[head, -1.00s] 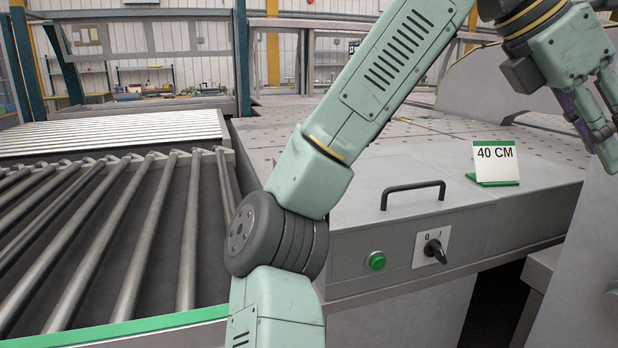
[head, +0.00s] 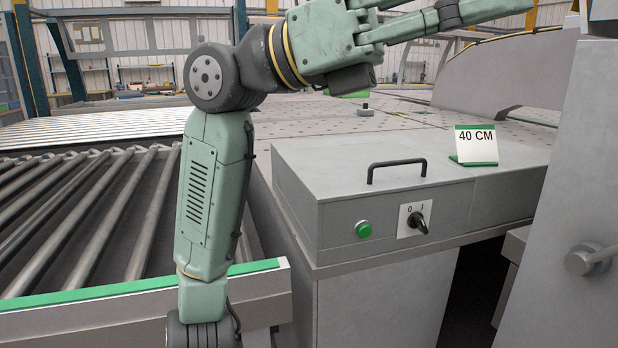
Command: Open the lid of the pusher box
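The pusher box (head: 330,222) is a grey metal box in the middle of the head view. Its flat lid (head: 330,160) lies closed, with a black bar handle (head: 397,166) standing near the front edge. The front carries a green button (head: 363,229) and a black rotary switch (head: 418,222) marked 0 and I. My gripper (head: 470,14) is at the top of the view, above and apart from the box, with its fingers pointing right. Part of it is cut off by the top edge, so its opening is unclear. I see nothing held in it.
A "40 CM" sign (head: 476,145) with a green base stands right of the handle. A roller conveyor (head: 90,210) with a green-edged rail lies left. A large grey machine housing (head: 570,190) with a lever rises at the right. The perforated table lies behind.

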